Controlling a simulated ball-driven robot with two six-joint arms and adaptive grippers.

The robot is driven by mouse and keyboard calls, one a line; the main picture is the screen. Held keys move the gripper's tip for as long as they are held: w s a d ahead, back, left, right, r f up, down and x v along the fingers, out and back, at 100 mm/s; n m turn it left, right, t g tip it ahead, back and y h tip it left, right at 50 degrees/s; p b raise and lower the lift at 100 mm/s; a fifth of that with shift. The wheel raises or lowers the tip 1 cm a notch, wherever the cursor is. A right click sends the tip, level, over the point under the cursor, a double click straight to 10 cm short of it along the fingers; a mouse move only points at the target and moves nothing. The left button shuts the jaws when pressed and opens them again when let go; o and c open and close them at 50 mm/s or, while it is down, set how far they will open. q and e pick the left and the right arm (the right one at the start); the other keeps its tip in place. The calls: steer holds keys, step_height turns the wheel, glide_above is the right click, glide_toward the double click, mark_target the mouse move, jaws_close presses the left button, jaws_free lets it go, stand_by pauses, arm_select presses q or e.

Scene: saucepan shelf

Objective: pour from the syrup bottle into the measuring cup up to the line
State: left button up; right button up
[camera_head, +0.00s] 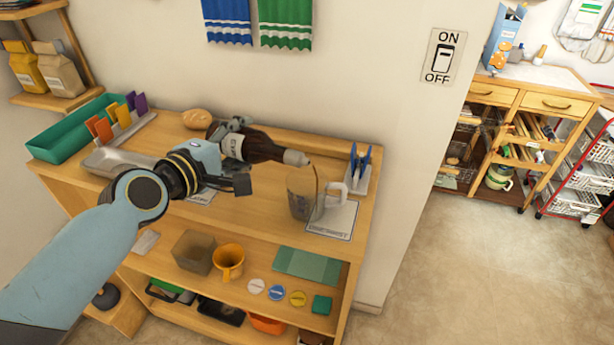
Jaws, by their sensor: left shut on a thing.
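My left gripper (236,160) is shut on the dark syrup bottle (262,149), held above the shelf top. The bottle lies nearly level, tilted slightly down to the right, with its pale neck end over the measuring cup (300,200). A thin brown stream runs from the mouth down into the cup. My right gripper is not in view.
A white labelled card (333,221) lies beside the cup. A stand with blue clips (359,165) is behind it at the right. A metal tray (118,163), a bread roll (197,119) and a green bin (75,133) are at the left. The lower shelf holds an orange mug (229,262).

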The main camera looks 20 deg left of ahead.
arm_select(q)
steer(key=shift+r+m+y+p, duration=0.3)
steer(key=shift+m+p, duration=0.15)
steer(key=shift+m, duration=0.25)
stand_by(3.5)
steer(key=shift+d+r, duration=0.1)
steer(key=shift+r, duration=0.1)
stand_by(0.5)
